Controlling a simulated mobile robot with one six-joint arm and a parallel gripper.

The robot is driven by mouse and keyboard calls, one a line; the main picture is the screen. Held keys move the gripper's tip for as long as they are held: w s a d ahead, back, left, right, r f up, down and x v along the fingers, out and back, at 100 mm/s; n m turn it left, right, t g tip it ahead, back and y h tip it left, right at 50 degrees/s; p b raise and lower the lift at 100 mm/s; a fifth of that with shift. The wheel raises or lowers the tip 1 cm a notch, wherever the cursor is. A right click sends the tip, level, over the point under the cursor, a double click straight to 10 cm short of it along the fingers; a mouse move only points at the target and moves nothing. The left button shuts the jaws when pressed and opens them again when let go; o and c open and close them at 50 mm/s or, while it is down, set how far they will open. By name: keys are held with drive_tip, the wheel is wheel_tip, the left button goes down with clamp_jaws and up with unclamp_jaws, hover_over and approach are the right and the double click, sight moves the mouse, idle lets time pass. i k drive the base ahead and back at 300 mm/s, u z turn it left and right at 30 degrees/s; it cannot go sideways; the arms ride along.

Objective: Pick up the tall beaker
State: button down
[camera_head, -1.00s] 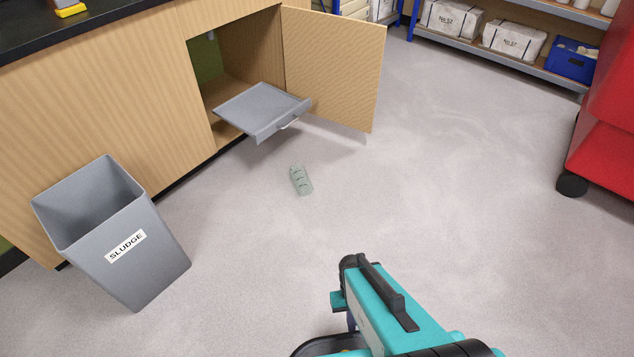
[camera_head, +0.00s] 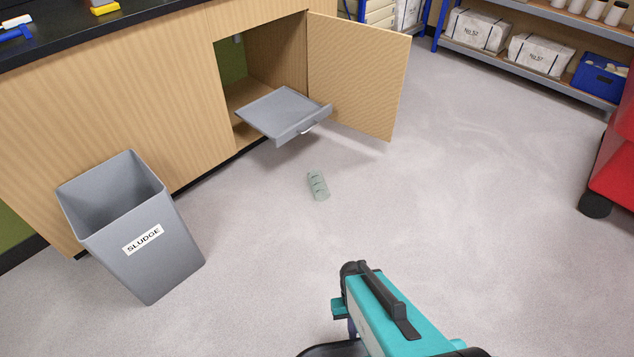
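A tall, greenish, see-through beaker (camera_head: 318,185) with dark marks on its side is on the pale floor, a little in front of the pulled-out cabinet shelf. I cannot tell for sure whether it stands or lies. My teal and black arm shows at the bottom centre, apart from the beaker and nearer to the camera. My gripper's fingertips are not in view.
A grey bin labelled SLUDGE (camera_head: 186,262) stands at the left. A grey pull-out shelf (camera_head: 280,112) and an open wooden door (camera_head: 358,75) jut from the cabinet behind the beaker. A red cabinet (camera_head: 612,165) is at the right. The floor between is clear.

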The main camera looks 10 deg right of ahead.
sight(318, 185)
drive_tip(key=i, duration=0.85)
drive_tip(key=z, duration=0.05)
